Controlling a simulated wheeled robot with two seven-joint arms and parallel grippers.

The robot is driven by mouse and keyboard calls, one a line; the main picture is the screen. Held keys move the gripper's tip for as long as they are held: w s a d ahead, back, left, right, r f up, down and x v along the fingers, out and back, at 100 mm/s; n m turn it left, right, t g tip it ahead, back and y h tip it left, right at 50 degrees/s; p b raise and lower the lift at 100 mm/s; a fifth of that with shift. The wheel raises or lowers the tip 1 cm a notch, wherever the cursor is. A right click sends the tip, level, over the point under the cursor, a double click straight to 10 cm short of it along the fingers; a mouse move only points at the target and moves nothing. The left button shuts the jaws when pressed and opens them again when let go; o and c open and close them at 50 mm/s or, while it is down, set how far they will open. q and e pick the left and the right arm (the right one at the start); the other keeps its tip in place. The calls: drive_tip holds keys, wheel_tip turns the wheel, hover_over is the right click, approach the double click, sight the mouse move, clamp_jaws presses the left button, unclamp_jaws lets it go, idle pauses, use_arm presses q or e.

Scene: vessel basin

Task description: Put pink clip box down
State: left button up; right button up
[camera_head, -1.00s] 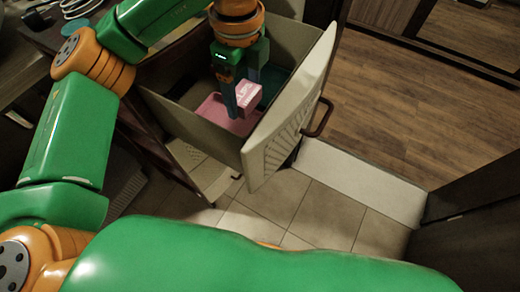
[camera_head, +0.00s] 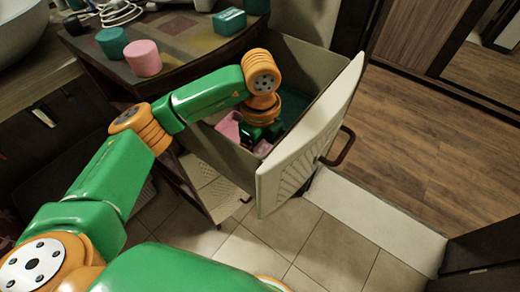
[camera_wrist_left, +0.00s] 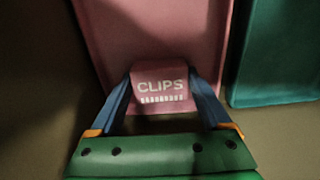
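The pink clip box (camera_wrist_left: 160,85), lettered CLIPS, shows in the left wrist view between the two blue fingers of my left gripper (camera_wrist_left: 161,80). The fingers touch it on both sides, so the gripper is shut on it. The pink tray (camera_wrist_left: 110,30) lies right behind and below the box. Whether the box touches it is unclear. In the head view my left gripper reaches down into the open drawer (camera_head: 308,141). My right gripper is not in view.
A teal tray (camera_wrist_left: 278,50) lies right of the pink tray in the drawer. The drawer walls stand close around my gripper. A pink cylinder (camera_head: 143,58), a teal cylinder (camera_head: 111,42) and a teal box (camera_head: 229,21) stand on the cabinet top (camera_head: 185,45).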

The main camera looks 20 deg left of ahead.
sight(260, 152)
use_arm(q)
drive_tip(key=shift+o, duration=0.8)
drive_tip(key=shift+r, duration=0.3)
wheel_tip(260, 152, up, 12)
drive_tip(key=p, duration=0.2)
drive_tip(key=shift+f, duration=0.1)
